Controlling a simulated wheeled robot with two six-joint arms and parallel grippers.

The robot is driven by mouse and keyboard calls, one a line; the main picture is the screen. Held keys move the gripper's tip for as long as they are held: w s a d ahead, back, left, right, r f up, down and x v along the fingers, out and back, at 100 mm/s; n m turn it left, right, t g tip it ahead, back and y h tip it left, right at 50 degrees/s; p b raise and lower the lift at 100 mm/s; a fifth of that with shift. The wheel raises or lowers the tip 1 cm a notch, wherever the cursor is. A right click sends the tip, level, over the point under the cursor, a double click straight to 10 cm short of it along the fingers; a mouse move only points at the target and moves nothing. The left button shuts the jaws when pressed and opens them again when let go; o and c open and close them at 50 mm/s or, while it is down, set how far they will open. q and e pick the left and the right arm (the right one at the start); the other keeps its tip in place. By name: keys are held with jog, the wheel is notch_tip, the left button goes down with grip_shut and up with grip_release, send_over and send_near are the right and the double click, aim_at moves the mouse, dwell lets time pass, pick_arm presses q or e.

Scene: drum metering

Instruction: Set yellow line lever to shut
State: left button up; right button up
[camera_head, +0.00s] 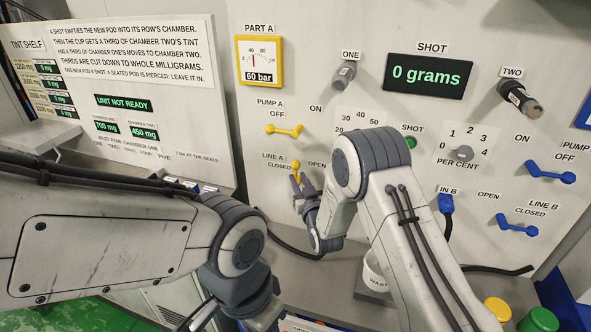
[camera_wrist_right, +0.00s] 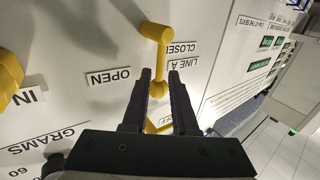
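The yellow line A lever (camera_head: 296,168) is on the upright panel, between its CLOSED label on the left and its OPEN label on the right. In the right wrist view the lever (camera_wrist_right: 157,62) stands about upright between the two labels, with its ball end between my fingers. The right gripper (camera_head: 302,183) hides part of the lever in the head view. My left arm enters from the left; its gripper's fingertips are not visible.
The yellow pump A lever (camera_head: 284,130) is just above, and a yellow-framed gauge (camera_head: 260,62) above that. The blue line B lever (camera_head: 517,225) is on the right. A white cup (camera_head: 374,270) stands below, partly hidden by my right arm. Dark hoses cross the counter.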

aim_at(296, 175)
jog(key=shift+p+x, duration=0.45)
jog(key=shift+x, duration=1.5)
jog(key=shift+c, duration=0.4)
grip_shut()
